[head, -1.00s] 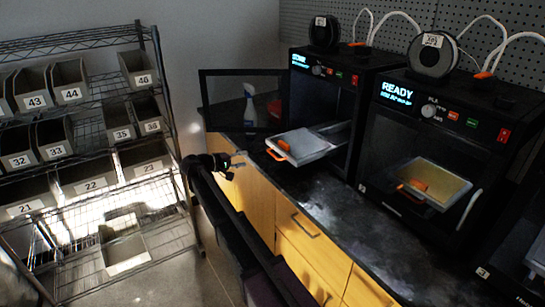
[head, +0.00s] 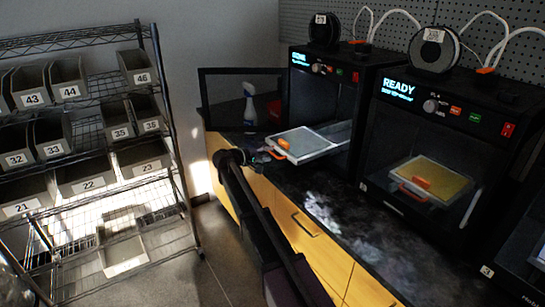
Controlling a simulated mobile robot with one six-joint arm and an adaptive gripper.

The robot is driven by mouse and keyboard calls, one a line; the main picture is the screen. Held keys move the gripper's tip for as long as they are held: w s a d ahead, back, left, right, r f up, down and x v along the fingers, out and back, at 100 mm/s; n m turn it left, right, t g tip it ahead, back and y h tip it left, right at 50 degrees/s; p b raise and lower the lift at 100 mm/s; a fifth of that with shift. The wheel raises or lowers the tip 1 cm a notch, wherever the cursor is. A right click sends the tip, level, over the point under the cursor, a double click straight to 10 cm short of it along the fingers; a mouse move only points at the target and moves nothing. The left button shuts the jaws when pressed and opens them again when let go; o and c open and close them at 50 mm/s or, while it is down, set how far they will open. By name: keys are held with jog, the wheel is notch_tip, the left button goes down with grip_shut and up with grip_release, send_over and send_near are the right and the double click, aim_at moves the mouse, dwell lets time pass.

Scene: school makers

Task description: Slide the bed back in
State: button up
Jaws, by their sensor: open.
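The print bed (head: 305,146) is a light grey plate with an orange handle (head: 283,144) at its front. It sticks out of the left printer (head: 322,98), whose screen is lit and whose door (head: 240,72) stands swung open to the left. My gripper (head: 270,154) is at the front of the bed, close to the orange handle. Its fingers are small and dark here, and I cannot tell whether they touch the bed. Nothing shows held in it.
A second printer (head: 440,125) reading READY, with its own bed inside, stands to the right. A spray bottle (head: 250,108) stands behind the open door. The dark counter (head: 350,215) is clear in front of the printers. A wire shelf with numbered bins (head: 88,183) stands at the left.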

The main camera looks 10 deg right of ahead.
jog(key=shift+x, duration=1.25)
grip_shut()
